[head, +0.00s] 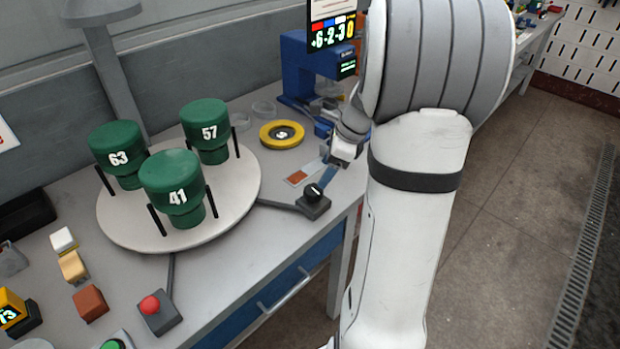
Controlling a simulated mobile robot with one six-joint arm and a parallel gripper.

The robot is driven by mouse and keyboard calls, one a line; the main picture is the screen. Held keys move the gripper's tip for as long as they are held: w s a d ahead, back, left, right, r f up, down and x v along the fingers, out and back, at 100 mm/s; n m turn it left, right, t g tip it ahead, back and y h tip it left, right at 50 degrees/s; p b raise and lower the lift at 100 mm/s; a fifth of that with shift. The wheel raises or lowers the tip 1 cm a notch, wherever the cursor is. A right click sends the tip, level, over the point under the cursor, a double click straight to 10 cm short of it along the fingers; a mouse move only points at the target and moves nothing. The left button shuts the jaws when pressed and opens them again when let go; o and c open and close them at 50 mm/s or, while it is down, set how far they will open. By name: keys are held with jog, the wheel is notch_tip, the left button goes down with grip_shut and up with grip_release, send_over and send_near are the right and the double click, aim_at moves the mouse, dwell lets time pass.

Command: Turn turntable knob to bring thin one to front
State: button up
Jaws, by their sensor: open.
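A round pale turntable (240,185) stands on the grey bench and holds three green cylinders with wide tops and narrower lower parts. Cylinder 41 (172,180) is nearest the front, cylinder 63 (117,150) is at the back left, and cylinder 57 (206,125) is at the back right. Which is thinnest is not clear. Dark upright posts stand beside them. The black turntable knob (313,192) sits on a dark box right of the turntable. My gripper (326,176) is open just above and right of the knob, partly hidden by my arm; contact cannot be told.
A red button (150,305) on a box and small coloured blocks (90,303) lie at the front left. A yellow ring (282,134) and a blue machine (305,70) stand behind the knob. The bench's front edge is close to the knob box.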

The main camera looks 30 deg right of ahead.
aim_at(314, 188)
jog(key=x, duration=0.7)
jog(key=shift+w+f, duration=0.1)
jog(key=shift+f, duration=0.25)
jog(key=shift+c, duration=0.3)
